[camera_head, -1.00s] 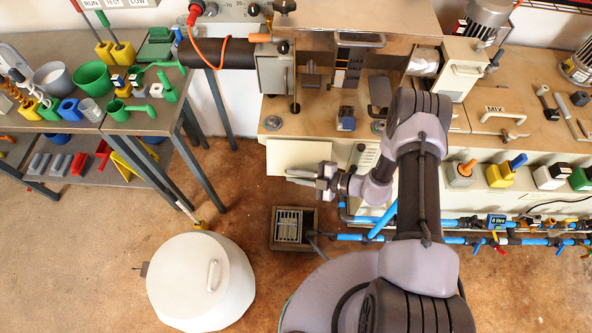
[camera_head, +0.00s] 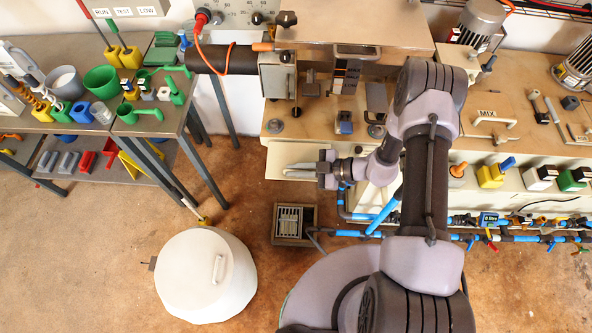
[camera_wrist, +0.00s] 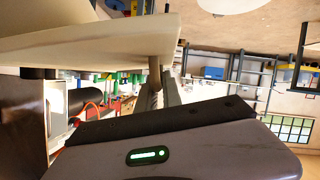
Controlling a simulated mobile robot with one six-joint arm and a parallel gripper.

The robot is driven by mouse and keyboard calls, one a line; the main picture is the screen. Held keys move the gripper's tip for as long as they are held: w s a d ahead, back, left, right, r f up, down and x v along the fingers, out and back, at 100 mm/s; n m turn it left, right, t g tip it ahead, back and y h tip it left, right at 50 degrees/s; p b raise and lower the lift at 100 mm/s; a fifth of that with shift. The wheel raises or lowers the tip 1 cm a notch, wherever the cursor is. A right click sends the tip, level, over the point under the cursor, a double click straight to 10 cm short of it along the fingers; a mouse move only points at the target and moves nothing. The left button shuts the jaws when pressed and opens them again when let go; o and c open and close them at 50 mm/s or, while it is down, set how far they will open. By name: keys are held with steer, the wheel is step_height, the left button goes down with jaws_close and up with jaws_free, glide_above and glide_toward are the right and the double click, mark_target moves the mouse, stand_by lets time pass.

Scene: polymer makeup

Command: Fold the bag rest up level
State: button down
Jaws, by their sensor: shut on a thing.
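The bag rest (camera_head: 292,146) is a cream panel at the front of the bench, below the machine. In the wrist view the bag rest (camera_wrist: 95,42) spans the upper left, seen nearly edge-on and close to level, with a slight tilt in the picture. My gripper (camera_head: 292,168) reaches in from the right at its front edge. In the wrist view my gripper (camera_wrist: 159,82) has its grey fingers close together at the panel's right end, around a small brownish part under the edge. The exact contact is partly hidden.
A white lidded drum (camera_head: 206,275) stands on the floor at lower left. A floor drain box (camera_head: 293,223) and blue pipes (camera_head: 386,212) lie below the bench front. A side table (camera_head: 150,122) with scoops and cups is at left.

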steer(key=shift+w+r, duration=0.15)
steer(key=shift+r, duration=0.5)
steer(key=c, duration=1.8)
jaws_free()
steer(key=shift+w, duration=0.1)
steer(key=p+v, duration=0.2)
steer(key=v, duration=1.5)
steer(key=shift+d+p, duration=0.15)
steer(key=shift+p, duration=0.25)
steer(key=shift+r, duration=0.2)
